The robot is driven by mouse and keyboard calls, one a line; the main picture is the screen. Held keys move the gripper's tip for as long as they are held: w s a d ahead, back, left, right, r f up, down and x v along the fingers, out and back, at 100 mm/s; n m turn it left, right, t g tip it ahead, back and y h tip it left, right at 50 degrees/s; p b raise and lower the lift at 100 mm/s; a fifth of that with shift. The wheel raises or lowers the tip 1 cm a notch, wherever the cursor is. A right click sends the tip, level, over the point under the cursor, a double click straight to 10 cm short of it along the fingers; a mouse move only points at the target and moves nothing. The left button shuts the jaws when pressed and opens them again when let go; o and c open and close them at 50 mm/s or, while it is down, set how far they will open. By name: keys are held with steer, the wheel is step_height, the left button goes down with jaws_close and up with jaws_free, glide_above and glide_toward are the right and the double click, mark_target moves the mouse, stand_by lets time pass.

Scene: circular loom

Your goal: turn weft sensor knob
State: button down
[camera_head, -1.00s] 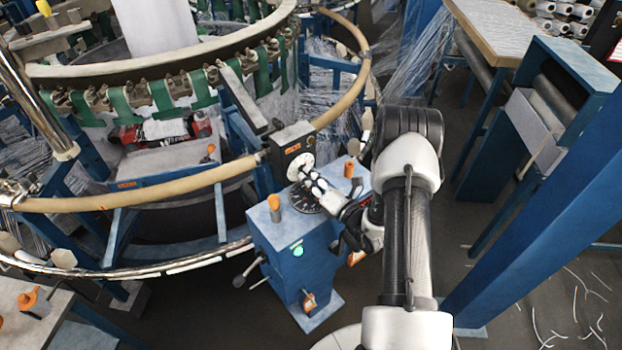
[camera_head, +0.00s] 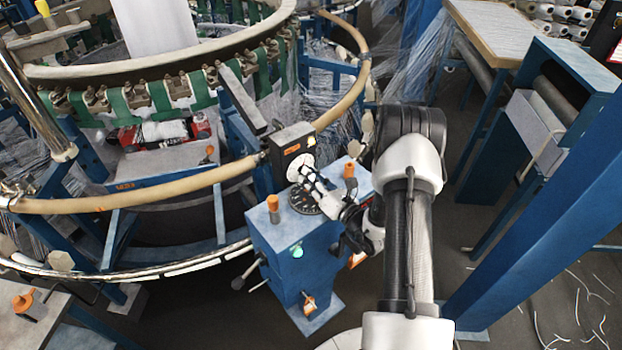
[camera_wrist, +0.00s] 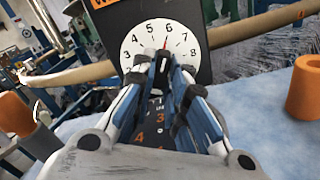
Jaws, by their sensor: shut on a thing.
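The weft sensor's white numbered dial (camera_wrist: 166,47) is on the front of a dark upright box, with a thin red pointer standing between 5 and 6. It also shows in the head view (camera_head: 296,163). My gripper (camera_wrist: 163,62) reaches to the dial's centre, and its fingertips are closed together there. The knob itself is hidden behind the fingers. In the head view my gripper (camera_head: 310,180) reaches in from the right above the blue pedestal (camera_head: 290,240). Below the fingers lies a dark flat dial (camera_wrist: 140,138) with orange numbers, partly covered by the gripper.
An orange-topped post (camera_head: 273,207) stands left of my gripper on the pedestal top, and another orange post (camera_wrist: 305,85) stands to its right. The loom's tan ring (camera_head: 150,193) passes close behind the dial box. A blue column (camera_head: 545,215) stands right of my arm.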

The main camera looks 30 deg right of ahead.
steer(key=c, duration=1.6)
jaws_free()
steer(key=s+d, duration=0.2)
steer(key=s, duration=0.9)
steer(key=shift+s+d, duration=0.15)
steer(key=shift+s, duration=0.25)
